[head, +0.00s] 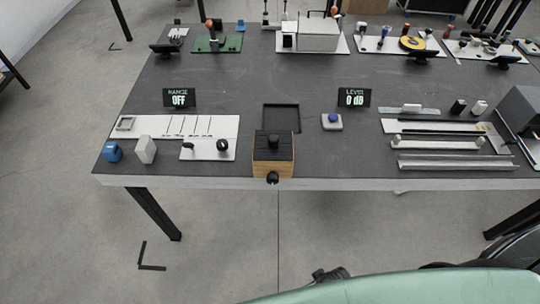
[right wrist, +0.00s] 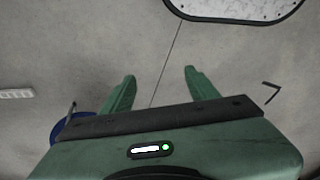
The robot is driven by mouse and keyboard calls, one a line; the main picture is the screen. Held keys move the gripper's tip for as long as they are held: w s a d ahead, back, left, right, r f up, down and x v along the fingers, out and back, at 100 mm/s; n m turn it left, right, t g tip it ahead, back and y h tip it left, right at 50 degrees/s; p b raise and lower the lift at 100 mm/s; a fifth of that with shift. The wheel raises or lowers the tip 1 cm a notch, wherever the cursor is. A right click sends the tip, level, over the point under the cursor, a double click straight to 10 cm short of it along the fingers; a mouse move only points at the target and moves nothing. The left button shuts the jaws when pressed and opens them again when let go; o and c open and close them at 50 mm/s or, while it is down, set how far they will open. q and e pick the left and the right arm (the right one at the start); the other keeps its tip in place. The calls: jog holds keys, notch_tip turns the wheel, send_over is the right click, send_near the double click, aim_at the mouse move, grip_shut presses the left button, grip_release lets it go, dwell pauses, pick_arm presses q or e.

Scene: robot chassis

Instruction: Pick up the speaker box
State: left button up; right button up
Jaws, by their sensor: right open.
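The likely speaker box (head: 259,168) is a small wooden-sided box with a dark top in the head view. It sits at the front edge of the dark table, near the middle. A black knob (head: 273,142) stands on its top, and a round black piece (head: 272,177) shows at its front. My right gripper (right wrist: 160,75) shows only in the right wrist view. Its two green fingers are spread apart with nothing between them, over grey floor. The box is not in that view. My left gripper is in neither view.
A black square tray frame (head: 298,117) lies just behind the box. A white pad with a blue button (head: 333,121) is to its right, and a white board (head: 196,154) to its left. Two small displays (head: 180,98) (head: 354,98) stand behind. The table centre is clear.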

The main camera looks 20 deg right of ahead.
jog(key=w+a+r, duration=0.1)
jog(key=w+r, duration=0.2)
jog(key=r, duration=0.4)
jog(key=w+a+r+t, duration=0.1)
jog(key=w+r, duration=0.1)
jog(key=r, duration=0.4)
jog(key=w+a+r, duration=0.1)
jog(key=w+r, duration=0.2)
jog(key=r, duration=0.4)
notch_tip(320, 180, up, 14)
jog(key=f+m+g+y+p, duration=0.1)
jog(key=m+y, duration=0.5)
send_over(276, 174)
jog(key=s+d, duration=0.1)
jog(key=d, duration=0.2)
jog(key=shift+s+d+r, duration=0.1)
jog(key=shift+d+r, duration=0.1)
jog(key=shift+r, duration=0.05)
jog(key=x, duration=0.2)
jog(key=p+x, duration=0.1)
jog(key=x, duration=0.2)
jog(key=p+x, duration=0.1)
jog(key=x, duration=0.1)
jog(key=shift+d+f, duration=0.1)
jog(key=shift+f, duration=0.35)
grip_shut()
jog(key=shift+r, duration=0.1)
